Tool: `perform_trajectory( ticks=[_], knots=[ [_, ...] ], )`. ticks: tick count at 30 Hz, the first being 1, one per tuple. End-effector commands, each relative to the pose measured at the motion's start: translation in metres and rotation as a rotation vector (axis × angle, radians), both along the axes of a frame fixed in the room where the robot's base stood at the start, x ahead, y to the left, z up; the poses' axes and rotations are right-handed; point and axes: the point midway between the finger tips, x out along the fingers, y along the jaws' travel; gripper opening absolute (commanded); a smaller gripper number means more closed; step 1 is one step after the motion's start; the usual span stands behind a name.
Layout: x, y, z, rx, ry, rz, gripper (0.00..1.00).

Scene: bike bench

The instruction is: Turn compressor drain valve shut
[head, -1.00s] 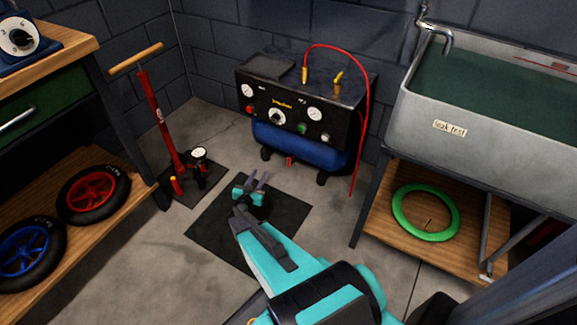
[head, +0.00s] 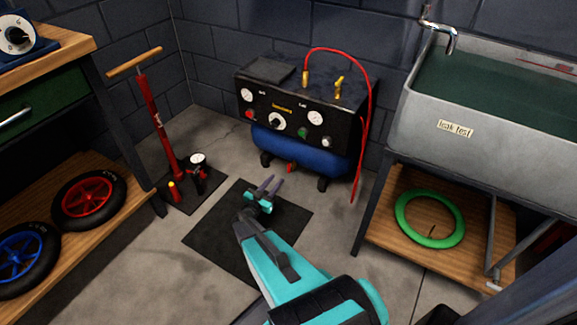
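The compressor (head: 300,115) stands on the floor against the back wall, with a black control box on top of a blue tank (head: 300,150). A small red drain valve (head: 291,168) shows at the underside of the tank, near its middle. Its handle is too small for me to tell which way it points. My gripper (head: 271,184) is teal with dark fingers. In the picture it is just below and left of the valve, over the dark mat. Its fingers are apart, with nothing between them, and it does not appear to touch the valve.
A red floor pump (head: 160,125) stands left of the compressor. A red hose (head: 366,120) hangs down the compressor's right side. A grey sink (head: 440,120) stands at right above a shelf with a green ring (head: 403,222). The dark mat (head: 220,240) is clear.

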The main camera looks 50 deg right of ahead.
Motion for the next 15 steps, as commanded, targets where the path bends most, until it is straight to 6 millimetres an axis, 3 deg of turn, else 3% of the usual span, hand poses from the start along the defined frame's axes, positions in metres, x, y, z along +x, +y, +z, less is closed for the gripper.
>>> perform_trajectory(
  ticks=[15],
  knots=[
    [0.017,-0.069,-0.003,-0.001,0.000,-0.001,0.28]
  ],
)
